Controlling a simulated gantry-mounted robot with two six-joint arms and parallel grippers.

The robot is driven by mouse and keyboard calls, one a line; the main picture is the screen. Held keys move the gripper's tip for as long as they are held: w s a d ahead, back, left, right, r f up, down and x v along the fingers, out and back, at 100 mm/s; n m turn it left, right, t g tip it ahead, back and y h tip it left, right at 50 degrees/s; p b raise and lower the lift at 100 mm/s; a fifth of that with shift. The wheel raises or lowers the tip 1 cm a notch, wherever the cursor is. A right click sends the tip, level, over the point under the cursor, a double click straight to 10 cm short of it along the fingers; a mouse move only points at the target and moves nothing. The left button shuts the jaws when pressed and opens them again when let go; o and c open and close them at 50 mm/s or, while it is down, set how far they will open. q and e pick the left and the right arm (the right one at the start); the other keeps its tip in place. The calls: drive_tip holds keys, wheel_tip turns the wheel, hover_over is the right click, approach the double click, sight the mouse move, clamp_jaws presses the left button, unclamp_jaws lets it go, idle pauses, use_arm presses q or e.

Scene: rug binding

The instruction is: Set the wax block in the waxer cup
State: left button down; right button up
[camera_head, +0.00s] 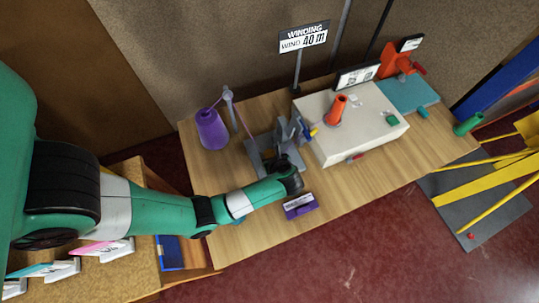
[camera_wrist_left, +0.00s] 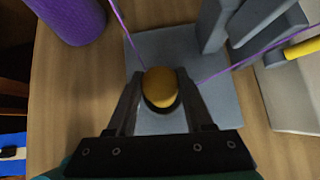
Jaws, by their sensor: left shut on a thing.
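The wax block (camera_wrist_left: 160,84) is a rounded amber-brown lump in the middle of the left wrist view. My left gripper (camera_wrist_left: 160,98) is shut on it, one dark finger on each side. A dark rim, perhaps the waxer cup, shows around the block's lower edge; I cannot tell whether the block rests in it. A grey base plate (camera_wrist_left: 204,98) lies beneath them. In the head view my left gripper (camera_head: 291,168) is at the front of the grey stand (camera_head: 255,153), and the arm's end hides the block and cup. My right gripper is not in view.
A purple thread cone (camera_head: 211,129) stands left of the grey stand, and purple thread (camera_wrist_left: 226,68) runs close to the gripper. A white machine (camera_head: 365,130) stands to the right. A purple labelled block (camera_head: 300,206) lies in front. The table's front right is clear.

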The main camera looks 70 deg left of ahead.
use_arm(q)
drive_tip(key=shift+w+r, duration=0.1)
drive_tip(key=shift+f, duration=0.2)
drive_tip(key=shift+c, duration=1.4)
unclamp_jaws()
drive_tip(key=shift+r, duration=0.1)
drive_tip(key=shift+r, duration=0.2)
drive_tip(key=p+v, duration=0.3)
drive_tip(key=v, duration=0.9)
